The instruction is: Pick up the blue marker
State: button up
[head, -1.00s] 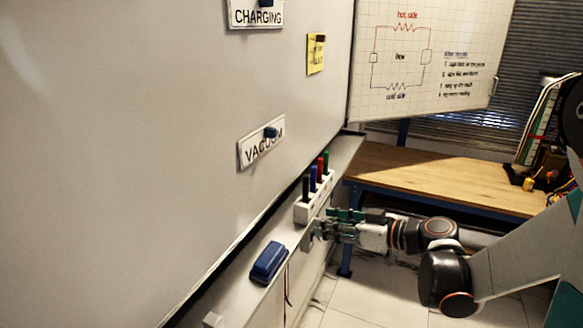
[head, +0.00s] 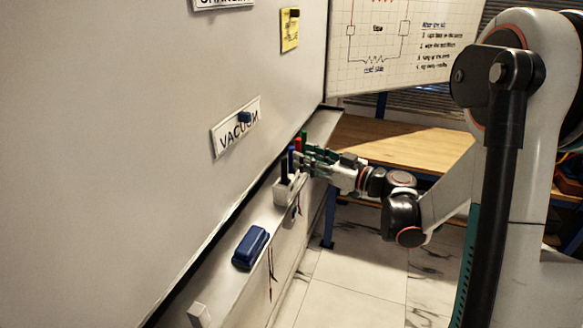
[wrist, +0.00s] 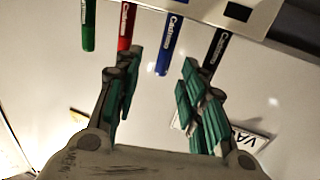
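The blue marker (head: 291,159) stands upright in a white holder (head: 283,193) on the whiteboard's tray, between a black marker (head: 284,172) and a red marker (head: 298,144). My gripper (head: 306,158) is beside the markers, coming from the right. In the wrist view my gripper (wrist: 158,68) is open. The blue marker (wrist: 168,45) appears in the gap between its two fingers, with no visible contact. The left finger overlaps the lower end of the red marker (wrist: 126,26), and the right finger is close to the black marker (wrist: 216,49). A green marker (wrist: 88,25) is further left.
A blue eraser (head: 251,247) lies on the tray (head: 225,285) nearer to me. The whiteboard (head: 130,130) rises directly behind the markers. A wooden table (head: 400,145) stands beyond my arm.

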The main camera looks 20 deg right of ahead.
aim_at(292, 148)
jog(key=shift+r+b+x, duration=0.15)
jog(key=shift+b+x, duration=0.1)
jog(key=shift+x, duration=1.1)
jog(key=shift+r+b+x, duration=0.15)
jog(key=shift+b+x, duration=0.1)
jog(key=shift+x, duration=1.1)
jog(key=shift+s+a, duration=0.1)
jog(key=shift+s, duration=0.05)
grip_shut()
